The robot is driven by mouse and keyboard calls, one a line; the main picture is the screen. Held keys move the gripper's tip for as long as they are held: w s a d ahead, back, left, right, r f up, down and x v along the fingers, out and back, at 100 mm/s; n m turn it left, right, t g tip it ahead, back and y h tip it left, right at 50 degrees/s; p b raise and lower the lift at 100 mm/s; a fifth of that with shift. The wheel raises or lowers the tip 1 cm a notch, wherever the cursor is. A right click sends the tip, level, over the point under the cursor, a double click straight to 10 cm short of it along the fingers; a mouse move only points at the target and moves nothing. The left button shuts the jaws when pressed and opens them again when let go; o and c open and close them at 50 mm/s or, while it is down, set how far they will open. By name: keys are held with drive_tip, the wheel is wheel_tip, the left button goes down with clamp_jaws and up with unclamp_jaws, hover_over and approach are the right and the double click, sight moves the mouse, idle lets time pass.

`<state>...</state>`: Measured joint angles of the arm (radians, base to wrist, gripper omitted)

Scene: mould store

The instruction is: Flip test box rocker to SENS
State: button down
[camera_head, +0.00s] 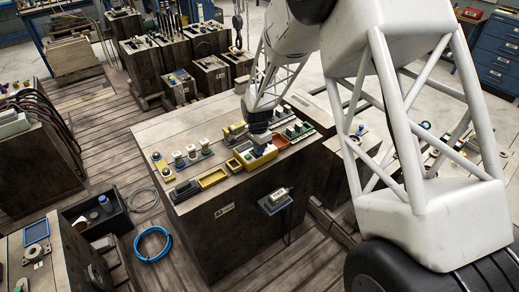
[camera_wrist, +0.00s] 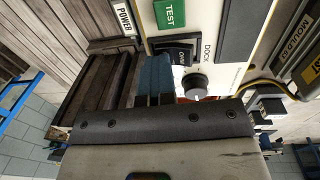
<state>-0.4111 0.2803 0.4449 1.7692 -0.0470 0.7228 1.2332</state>
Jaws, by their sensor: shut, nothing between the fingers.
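The test box (camera_wrist: 205,20) shows in the wrist view as a cream panel with a green TEST label and a dark knob beside the word DOCK. A black rocker (camera_wrist: 178,52) sits below the TEST label. Its lettering is too small and partly covered to read, so its position cannot be told. My gripper (camera_wrist: 155,60) is shut and empty, its blue-grey fingers just beside the rocker; whether they touch it is unclear. In the head view my gripper (camera_head: 259,146) is over the yellow box (camera_head: 262,158) on the dark block, hiding part of its top.
A yellow tray (camera_head: 213,178), small knobs and other switch boxes stand around it on the wooden block top (camera_head: 160,135). A POWER label (camera_wrist: 124,18) is left of the panel in the wrist view. A grey box (camera_head: 275,201) sticks out from the block's front.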

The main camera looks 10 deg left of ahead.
drive_tip(key=shift+w+a+f, duration=0.25)
drive_tip(key=shift+a+f, duration=0.15)
drive_tip(key=shift+f, duration=0.15)
drive_tip(key=shift+a+r, duration=0.1)
drive_tip(key=shift+r, duration=0.05)
drive_tip(key=shift+w+a+r, duration=0.1)
drive_tip(key=shift+r, duration=0.35)
wheel_tip(320, 180, up, 14)
drive_tip(key=w, duration=0.1)
drive_tip(key=shift+a, duration=0.25)
idle(0.4)
